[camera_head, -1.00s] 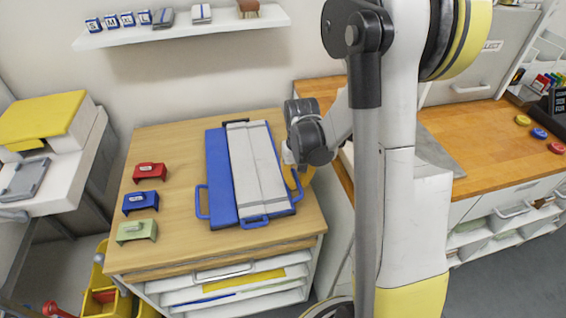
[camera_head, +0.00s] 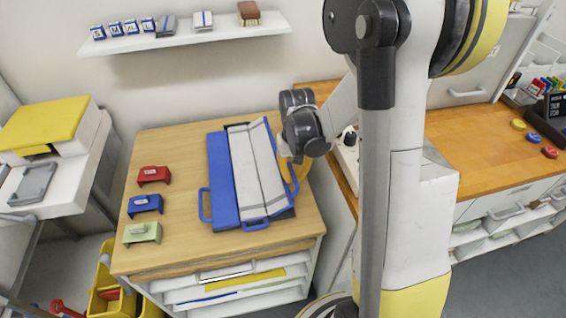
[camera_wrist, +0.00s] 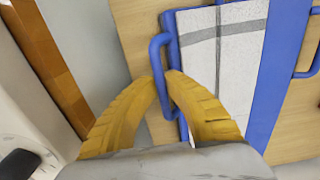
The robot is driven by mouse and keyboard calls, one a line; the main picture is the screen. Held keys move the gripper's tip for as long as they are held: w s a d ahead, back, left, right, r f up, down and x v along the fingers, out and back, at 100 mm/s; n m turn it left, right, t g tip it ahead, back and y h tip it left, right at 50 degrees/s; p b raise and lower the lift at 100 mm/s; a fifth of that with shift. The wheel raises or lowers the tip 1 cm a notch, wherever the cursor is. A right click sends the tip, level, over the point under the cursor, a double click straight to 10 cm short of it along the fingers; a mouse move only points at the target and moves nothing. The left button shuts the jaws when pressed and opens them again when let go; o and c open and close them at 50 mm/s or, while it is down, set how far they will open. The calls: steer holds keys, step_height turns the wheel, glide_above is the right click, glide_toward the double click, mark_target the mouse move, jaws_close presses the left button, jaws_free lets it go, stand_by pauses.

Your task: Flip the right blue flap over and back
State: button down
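The folding board lies on the wooden table with a light grey garment (camera_head: 255,172) with a dark stripe on it. Its right blue flap (camera_head: 271,140) is mostly covered by the garment and is slightly tilted, outer edge up. The flap's blue loop handle (camera_wrist: 157,62) passes between my gripper's yellow fingers in the wrist view. My gripper (camera_wrist: 161,77) is closed around that handle; in the head view my wrist hides most of the fingers. The left blue flap (camera_head: 222,178) lies flat and bare, with its own handle (camera_head: 204,205). A front handle (camera_head: 255,225) faces the table's near edge.
Red (camera_head: 154,175), blue (camera_head: 145,203) and green (camera_head: 142,233) labelled blocks stand along the table's left side. A wall shelf (camera_head: 185,38) with small items is behind. A wooden counter (camera_head: 470,140) is to the right.

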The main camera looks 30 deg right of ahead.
steer(key=shift+w+a+r+p, duration=0.1)
steer(key=shift+a+r+p, duration=0.25)
steer(key=shift+r, duration=0.3)
steer(key=shift+w+a+r+p, duration=0.1)
steer(key=shift+a+r+p, duration=0.1)
steer(key=shift+r+p, duration=0.3)
steer(key=shift+w+a+r, duration=0.1)
steer(key=shift+a+r, duration=0.45)
steer(key=shift+r, duration=0.05)
steer(key=shift+w+a+r+p, duration=0.15)
steer(key=shift+a+r+p, duration=0.3)
steer(key=shift+a, duration=0.2)
steer(key=shift+w+a+r+p, duration=0.15)
steer(key=shift+a+r, duration=0.1)
steer(key=shift+a, duration=0.35)
steer(key=shift+w+a+r+p, duration=0.15)
steer(key=shift+a+r, duration=0.1)
steer(key=shift+a, duration=0.35)
steer(key=w+a, duration=0.2)
steer(key=a, duration=0.5)
steer(key=shift+w+a+b, duration=0.15)
steer(key=shift+b, duration=0.2)
